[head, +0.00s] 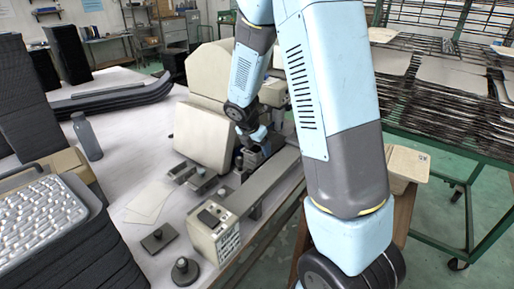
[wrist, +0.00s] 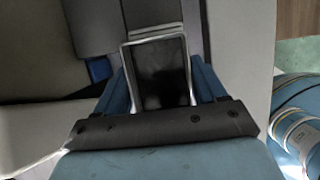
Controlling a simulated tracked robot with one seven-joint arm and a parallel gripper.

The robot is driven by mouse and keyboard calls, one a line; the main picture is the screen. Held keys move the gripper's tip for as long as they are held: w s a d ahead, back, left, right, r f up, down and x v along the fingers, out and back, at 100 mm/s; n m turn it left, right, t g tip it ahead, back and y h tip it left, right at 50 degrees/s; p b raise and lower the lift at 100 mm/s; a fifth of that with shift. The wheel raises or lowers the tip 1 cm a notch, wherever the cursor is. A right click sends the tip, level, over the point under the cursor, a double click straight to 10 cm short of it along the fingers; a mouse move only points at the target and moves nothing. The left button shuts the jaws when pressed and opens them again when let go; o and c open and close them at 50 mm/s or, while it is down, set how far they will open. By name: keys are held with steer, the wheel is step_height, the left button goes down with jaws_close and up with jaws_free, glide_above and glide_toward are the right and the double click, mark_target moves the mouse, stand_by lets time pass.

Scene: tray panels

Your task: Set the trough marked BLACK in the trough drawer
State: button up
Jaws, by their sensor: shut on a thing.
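My gripper (wrist: 160,92) is shut on a small trough (wrist: 160,65) with a pale rim and a dark inside. Its blue fingers press the trough from the left and right. No marking on the trough can be read. In the head view my gripper (head: 257,155) is low at the beige machine (head: 207,135), just behind its long grey bar (head: 262,180). The trough is too small and covered there to make out clearly. I cannot tell which part is the trough drawer, or whether the trough touches what is under it.
Several small dark pieces (head: 202,183) lie on the white table left of the bar. A beige control box (head: 214,229) stands at the bar's near end. Two dark knobbed weights (head: 185,270) stand nearby. A grey bottle (head: 87,137) and a filled tray (head: 40,215) are at left.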

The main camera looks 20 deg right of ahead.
steer(key=shift+f, duration=0.15)
steer(key=o, duration=1.3)
steer(key=shift+c, duration=0.2)
steer(key=v, duration=1.1)
steer(key=shift+s+a+r, duration=0.1)
steer(key=shift+r, duration=0.2)
steer(key=s+d+r+m+t+y, duration=0.1)
steer(key=s+r+m, duration=0.6)
steer(key=s+m, duration=0.5)
steer(key=s+d+r+m+t+y, duration=0.2)
steer(key=s+r+m, duration=0.6)
steer(key=s+m, duration=0.5)
steer(key=shift+s+d+y, duration=0.25)
steer(key=shift+s+y, duration=0.05)
steer(key=shift+s, duration=0.05)
